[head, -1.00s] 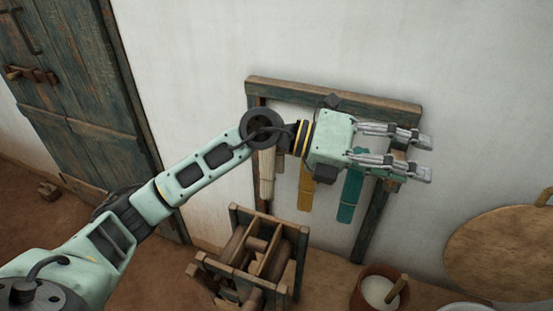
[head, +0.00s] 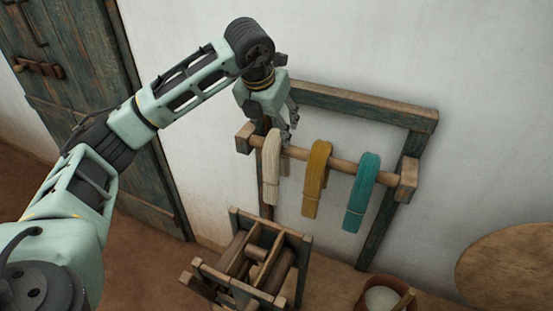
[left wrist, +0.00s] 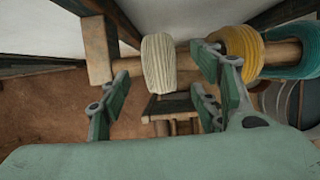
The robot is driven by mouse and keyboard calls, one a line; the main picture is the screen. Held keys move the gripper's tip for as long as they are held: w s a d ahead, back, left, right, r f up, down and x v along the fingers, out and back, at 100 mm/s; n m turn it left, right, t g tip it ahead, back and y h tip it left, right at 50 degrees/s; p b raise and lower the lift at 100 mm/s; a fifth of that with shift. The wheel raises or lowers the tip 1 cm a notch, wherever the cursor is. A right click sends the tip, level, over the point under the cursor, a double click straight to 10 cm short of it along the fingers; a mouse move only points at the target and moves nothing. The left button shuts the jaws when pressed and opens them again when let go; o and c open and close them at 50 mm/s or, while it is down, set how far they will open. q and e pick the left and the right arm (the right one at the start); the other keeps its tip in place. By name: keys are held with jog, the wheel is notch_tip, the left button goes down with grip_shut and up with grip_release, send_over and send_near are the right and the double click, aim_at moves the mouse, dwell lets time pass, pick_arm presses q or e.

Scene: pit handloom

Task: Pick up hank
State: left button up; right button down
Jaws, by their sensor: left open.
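Three yarn hanks hang over a wooden rod (head: 290,150) on a wall frame: a cream hank (head: 271,170) at the left, a yellow hank (head: 316,180) in the middle and a teal hank (head: 361,195) at the right. My left gripper (head: 290,125) is open and empty, pointing down just above the cream hank. In the left wrist view the cream hank (left wrist: 158,62) shows between the spread fingers, with the yellow hank (left wrist: 240,52) and teal hank (left wrist: 293,50) to the right. Contact with the cream hank cannot be told. My right gripper is not in view.
A wooden winding device (head: 255,260) stands below the rack. A pot (head: 382,294) with a stick and a round woven tray (head: 510,263) are at the lower right. A wooden door (head: 75,90) is at the left. The rack's top beam (head: 365,103) runs behind the rod.

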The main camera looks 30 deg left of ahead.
aim_at(275, 134)
pick_arm(q)
jog(key=p+x, duration=0.1)
jog(key=x, duration=0.2)
jog(key=shift+a+f+p, duration=0.1)
jog(key=shift+p, duration=0.2)
jog(key=shift+w+f, duration=0.2)
jog(key=shift+f, duration=0.05)
jog(key=shift+c, duration=0.5)
jog(key=c, duration=1)
jog(key=shift+c, duration=0.3)
jog(key=shift+r, duration=0.1)
